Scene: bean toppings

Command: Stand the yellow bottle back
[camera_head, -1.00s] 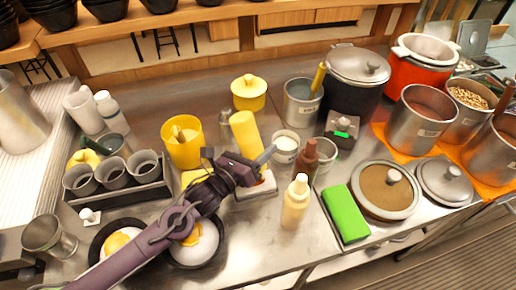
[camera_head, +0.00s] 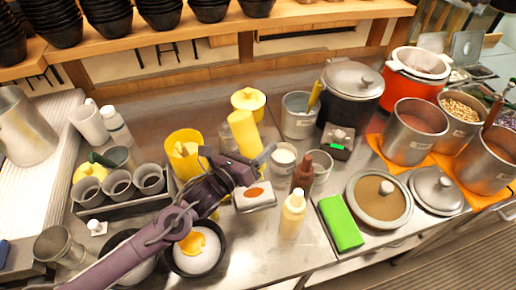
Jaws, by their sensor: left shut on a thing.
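My left gripper (camera_head: 258,163) is shut on a yellow bottle (camera_head: 243,130), whose plain yellow body sticks up behind the jaws, slightly tilted. The bottle's lower part is hidden by the gripper. A pale yellow bottle (camera_head: 293,217) with a cream tip stands upright to the right of the dish. A brown bottle (camera_head: 302,178) stands upright behind it. My right gripper is not in view.
A yellow tub (camera_head: 184,143) and a rack with grey cups (camera_head: 150,175) are at left. A black bowl (camera_head: 193,266) with white and yellow food is below my left arm. A green block (camera_head: 341,222) and lidded pots (camera_head: 352,83) are right. Bare steel shows at the front middle.

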